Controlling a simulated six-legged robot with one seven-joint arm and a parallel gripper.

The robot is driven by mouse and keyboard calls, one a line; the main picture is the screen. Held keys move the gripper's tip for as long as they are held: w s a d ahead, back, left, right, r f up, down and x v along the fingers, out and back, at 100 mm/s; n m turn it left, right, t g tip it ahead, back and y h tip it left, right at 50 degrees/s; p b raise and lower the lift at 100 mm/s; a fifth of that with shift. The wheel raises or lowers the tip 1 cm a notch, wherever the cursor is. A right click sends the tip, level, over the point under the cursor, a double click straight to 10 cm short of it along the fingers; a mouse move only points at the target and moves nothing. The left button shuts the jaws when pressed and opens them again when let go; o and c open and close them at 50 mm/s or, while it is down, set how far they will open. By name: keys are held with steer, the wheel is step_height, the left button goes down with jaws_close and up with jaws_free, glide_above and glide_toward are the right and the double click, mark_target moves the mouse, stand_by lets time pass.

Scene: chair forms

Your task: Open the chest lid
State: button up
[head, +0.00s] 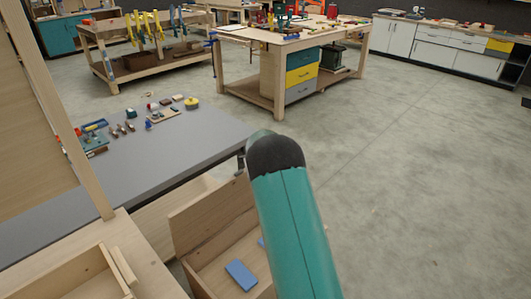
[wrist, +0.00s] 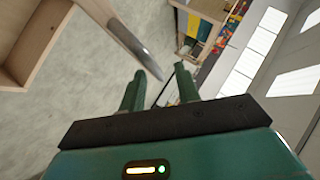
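The chest (head: 235,262) is a light wooden box at the bottom middle of the head view. Its interior is visible, with a blue block (head: 241,274) and part of another blue piece inside. A wooden panel (head: 212,212) stands upright along its far left side and looks like the raised lid. My teal arm covers the chest's right part and hides my gripper in the head view. In the wrist view my gripper (wrist: 159,70) has its two green fingers apart, with nothing seen held between them. A wooden piece with a grey edge (wrist: 124,38) lies just beyond the left finger.
A grey-topped table (head: 190,150) with small items stands behind the chest. A wooden frame and an open box (head: 85,285) are at the left. Workbenches (head: 290,45) stand farther back. Grey floor (head: 420,190) is clear on the right. A wooden box shape (wrist: 35,40) shows in the wrist view.

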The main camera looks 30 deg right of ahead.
steer(key=v, duration=1)
steer(key=shift+r, duration=0.2)
steer(key=shift+d, duration=0.1)
